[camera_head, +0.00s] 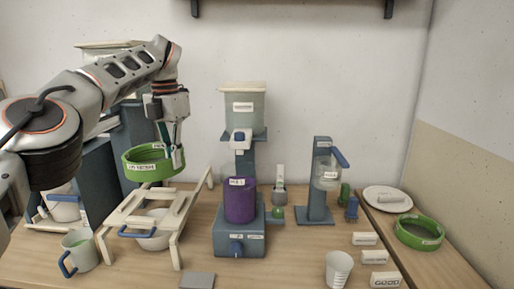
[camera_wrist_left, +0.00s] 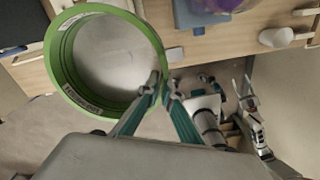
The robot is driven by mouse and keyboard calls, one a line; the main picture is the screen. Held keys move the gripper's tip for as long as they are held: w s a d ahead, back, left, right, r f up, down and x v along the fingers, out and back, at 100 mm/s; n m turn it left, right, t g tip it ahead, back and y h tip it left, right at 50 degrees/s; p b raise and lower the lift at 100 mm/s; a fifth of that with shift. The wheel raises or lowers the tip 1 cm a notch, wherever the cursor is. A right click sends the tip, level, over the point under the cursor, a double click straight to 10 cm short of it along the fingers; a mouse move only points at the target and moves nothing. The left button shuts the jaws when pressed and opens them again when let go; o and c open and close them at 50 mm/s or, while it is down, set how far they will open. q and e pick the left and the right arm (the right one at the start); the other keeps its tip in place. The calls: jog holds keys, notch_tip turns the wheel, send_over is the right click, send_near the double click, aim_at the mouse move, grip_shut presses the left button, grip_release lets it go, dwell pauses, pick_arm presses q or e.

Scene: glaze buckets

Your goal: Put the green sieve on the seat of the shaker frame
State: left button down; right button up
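The green sieve (camera_head: 150,162) is a ring with a white label, held in the air above the wooden shaker frame. My left gripper (camera_head: 172,150) is shut on the sieve's rim at its right side. In the left wrist view the sieve (camera_wrist_left: 60,62) shows its mesh and labels, with the rim between the fingertips of my left gripper (camera_wrist_left: 162,92). The shaker frame (camera_head: 178,208) stands on the table below, with a white bowl (camera_head: 157,238) under it. The sieve is apart from the frame's seat. My right gripper does not clearly show in the head view.
A grey-blue stand holds a purple container (camera_head: 240,200) right of the frame. A mug (camera_head: 77,250) with a blue handle stands front left. A second green sieve (camera_head: 418,232) lies at the right, near a white plate (camera_head: 387,199). A white cup (camera_head: 338,268) stands in front.

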pick_arm(q)
jog(key=shift+s+a+f+m, duration=0.1)
jog(key=shift+a+f+m, duration=0.05)
jog(key=shift+f+m, duration=0.2)
jog(key=shift+a+f+m, duration=0.2)
jog(key=shift+f+m, duration=0.05)
jog(key=shift+f, duration=0.25)
jog(key=shift+s+a+f+m, duration=0.1)
jog(key=shift+s+f+m, duration=0.05)
jog(key=shift+f+m, duration=0.2)
jog(key=s+a+f+m, duration=0.3)
jog(key=s+f+m, duration=0.6)
jog(key=f+m, duration=0.55)
jog(key=s+f+m, duration=0.3)
jog(key=s+m, duration=0.4)
jog(key=s+d+f+m, duration=0.1)
jog(key=s+f+m, duration=0.3)
jog(key=s+m, duration=0.3)
jog(key=shift+s+m, duration=0.3)
jog(key=shift+s, duration=0.25)
pick_arm(e)
jog(key=s+a+f+g, duration=0.1)
jog(key=s+f, duration=0.3)
jog(key=f, duration=0.1)
jog(key=shift+a+f+m, duration=0.15)
jog(key=shift+f+m, duration=0.1)
jog(key=shift+m, duration=0.05)
pick_arm(q)
jog(key=shift+w+d+r, duration=0.1)
